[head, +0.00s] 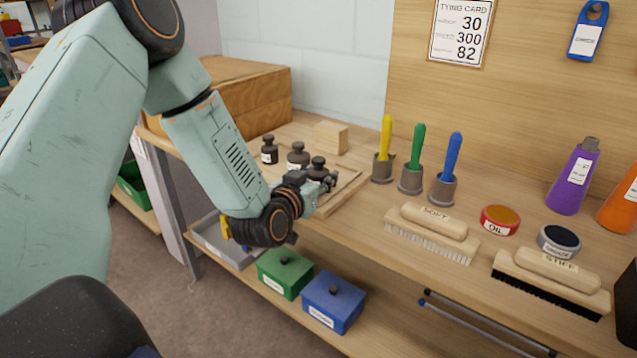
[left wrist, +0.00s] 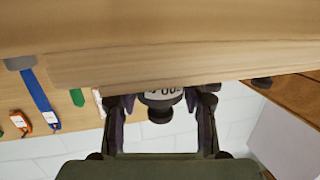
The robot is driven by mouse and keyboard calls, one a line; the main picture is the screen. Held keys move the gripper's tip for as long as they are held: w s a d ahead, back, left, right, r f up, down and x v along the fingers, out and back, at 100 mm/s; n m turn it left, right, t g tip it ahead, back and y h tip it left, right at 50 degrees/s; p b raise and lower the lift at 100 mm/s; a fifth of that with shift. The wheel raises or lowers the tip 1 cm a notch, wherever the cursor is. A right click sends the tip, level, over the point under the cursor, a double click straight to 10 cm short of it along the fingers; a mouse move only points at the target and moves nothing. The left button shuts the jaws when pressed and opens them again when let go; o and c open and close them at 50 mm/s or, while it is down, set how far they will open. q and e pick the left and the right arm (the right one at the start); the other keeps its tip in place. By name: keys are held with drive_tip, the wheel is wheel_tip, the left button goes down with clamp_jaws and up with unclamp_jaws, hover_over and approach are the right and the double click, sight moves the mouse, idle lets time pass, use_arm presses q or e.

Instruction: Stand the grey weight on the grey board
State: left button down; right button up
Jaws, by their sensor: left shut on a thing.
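My left gripper (head: 324,183) is shut on a dark grey weight (head: 318,166) with a round knob, near the left part of the bench. In the left wrist view the weight (left wrist: 161,101) sits between the two fingers, and part of its white label shows. A pale wooden board (head: 350,192) lies on the bench beside the gripper. I cannot tell whether the held weight touches the surface beneath it. Two similar dark weights, one at the left (head: 270,151) and one nearer (head: 298,156), stand behind it. I cannot make out a board that is clearly grey. My right gripper is out of view.
A wooden block (head: 331,137) and a large wooden box (head: 240,95) are at the back. Yellow (head: 386,140), green (head: 417,150) and blue (head: 453,160) handled tools stand in grey holders to the right. A pale brush (head: 430,233) lies near the front edge.

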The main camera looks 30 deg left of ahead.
use_arm(q)
drive_tip(key=shift+w+f, duration=0.15)
drive_tip(key=shift+f, duration=0.05)
drive_tip(key=c, duration=0.8)
unclamp_jaws()
drive_tip(key=shift+f, duration=0.2)
drive_tip(key=shift+o, duration=0.3)
drive_tip(key=shift+r, duration=0.1)
